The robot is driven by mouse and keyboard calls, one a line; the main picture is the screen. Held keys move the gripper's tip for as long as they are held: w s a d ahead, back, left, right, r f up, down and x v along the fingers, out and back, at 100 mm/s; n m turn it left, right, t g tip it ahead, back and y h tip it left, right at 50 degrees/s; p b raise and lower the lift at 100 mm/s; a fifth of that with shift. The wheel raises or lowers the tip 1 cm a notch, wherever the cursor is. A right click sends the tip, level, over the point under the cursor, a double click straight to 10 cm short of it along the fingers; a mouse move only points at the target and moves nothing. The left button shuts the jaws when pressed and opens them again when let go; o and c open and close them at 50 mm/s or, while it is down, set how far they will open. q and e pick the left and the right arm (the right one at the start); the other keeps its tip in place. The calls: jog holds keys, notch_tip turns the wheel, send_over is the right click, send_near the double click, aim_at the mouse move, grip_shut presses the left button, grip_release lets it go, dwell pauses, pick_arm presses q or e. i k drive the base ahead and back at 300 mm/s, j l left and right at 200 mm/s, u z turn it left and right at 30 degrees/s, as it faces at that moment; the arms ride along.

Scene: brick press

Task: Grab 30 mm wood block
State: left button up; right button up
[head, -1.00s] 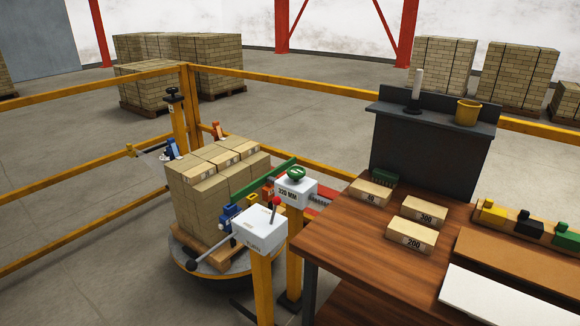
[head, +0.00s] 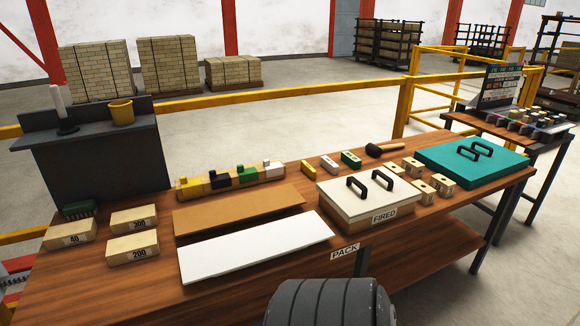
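Several small wood blocks lie on the brown worktable (head: 90,290), between the white-lidded box and the teal one. They show at the back (head: 413,166), at the left (head: 394,172), at the right (head: 442,183) and in front (head: 423,191). Their markings are too small to read, so I cannot tell which is 30 mm. Three larger tan blocks lie at the table's left, marked 40 (head: 70,232), 300 or 200 (head: 134,220), and 200 (head: 133,247). Neither of my grippers is in view.
A white-lidded box marked FIRED (head: 365,215) and a teal-lidded box (head: 470,160) flank the small blocks. A black mallet (head: 388,150) lies behind them. White (head: 255,248) and brown (head: 238,210) boards cover the middle. A yellow rail (head: 250,98) runs behind the table.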

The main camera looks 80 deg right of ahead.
aim_at(328, 164)
jog(key=j+z, duration=0.15)
jog(key=z, duration=2.55)
jog(key=i+l+u, duration=0.1)
jog(key=l, duration=0.5)
jog(key=i+l, duration=0.1)
jog(key=l, duration=0.5)
jog(key=u, duration=0.05)
